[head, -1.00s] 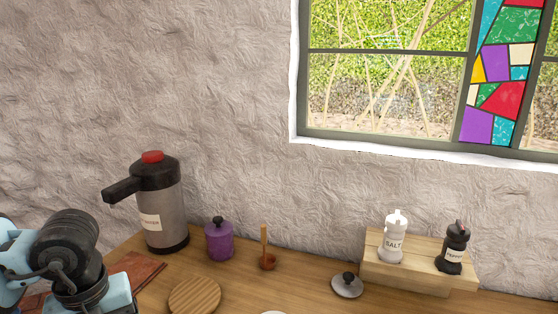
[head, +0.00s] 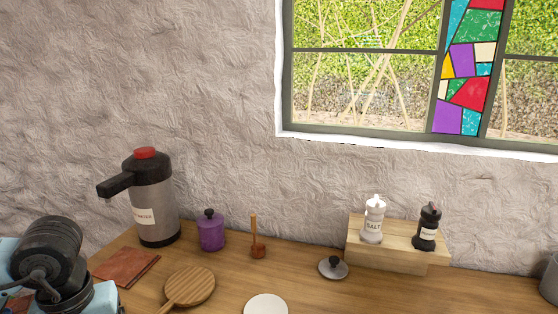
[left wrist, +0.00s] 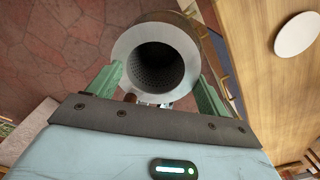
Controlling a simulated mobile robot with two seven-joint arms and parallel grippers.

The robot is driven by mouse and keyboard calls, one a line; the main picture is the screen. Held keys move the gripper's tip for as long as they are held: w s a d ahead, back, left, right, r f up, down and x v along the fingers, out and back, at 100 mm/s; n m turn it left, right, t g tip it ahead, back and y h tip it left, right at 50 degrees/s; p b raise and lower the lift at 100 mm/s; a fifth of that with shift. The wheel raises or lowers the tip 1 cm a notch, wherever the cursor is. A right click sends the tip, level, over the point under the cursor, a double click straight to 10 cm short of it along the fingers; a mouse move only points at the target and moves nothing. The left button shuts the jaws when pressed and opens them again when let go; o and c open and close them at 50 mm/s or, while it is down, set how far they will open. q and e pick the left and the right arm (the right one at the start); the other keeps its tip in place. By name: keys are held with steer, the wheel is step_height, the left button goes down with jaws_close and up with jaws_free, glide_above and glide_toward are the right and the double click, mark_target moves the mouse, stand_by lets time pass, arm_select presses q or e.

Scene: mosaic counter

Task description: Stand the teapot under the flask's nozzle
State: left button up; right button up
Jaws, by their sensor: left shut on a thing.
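The flask (head: 154,205), grey with a black top and red button, stands upright at the counter's left back. Its black nozzle (head: 115,185) points left and toward me. In the left wrist view my left gripper (left wrist: 162,88) has its green fingers shut on the teapot (left wrist: 127,46), a pale metal vessel. I look into its open, lidless mouth, with a dark perforated inside. Tiled floor shows around it, beside the counter edge. The teapot and left fingers do not show in the head view; only my left arm does, at lower left. My right gripper is out of view.
A brown mat (head: 124,266) lies in front of the flask. A purple jar (head: 211,231), a wooden dipper (head: 257,248), a round board (head: 190,286), a grey lid (head: 333,268) and a white disc (head: 266,305) are on the counter. Salt and pepper shakers stand on a wooden riser (head: 395,258).

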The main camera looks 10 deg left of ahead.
arm_select(q)
steer(key=m, duration=0.2)
steer(key=d+m, duration=0.1)
steer(key=m, duration=0.1)
steer(key=shift+w+f, duration=0.3)
steer(key=shift+w, duration=0.05)
steer(key=m, duration=0.2)
steer(key=w+d+m, duration=0.1)
steer(key=m, duration=0.1)
steer(key=f+m, duration=0.1)
steer(key=m, duration=0.1)
steer(key=shift+w+d, duration=0.15)
steer(key=shift+d, duration=0.25)
steer(key=m, duration=0.2)
steer(key=d+m, duration=0.1)
steer(key=m, duration=0.1)
steer(key=w+d+f+m, duration=0.1)
steer(key=m, duration=0.2)
steer(key=w+d+f+m, duration=0.1)
steer(key=d+m, duration=0.3)
steer(key=m, duration=0.9)
steer(key=w+d+f+m, duration=0.2)
steer(key=d+m, duration=0.3)
steer(key=m, duration=0.8)
steer(key=shift+w+m+p, duration=0.2)
steer(key=shift+m+p, duration=0.1)
steer(key=shift+d, duration=0.1)
steer(key=shift+d, duration=0.1)
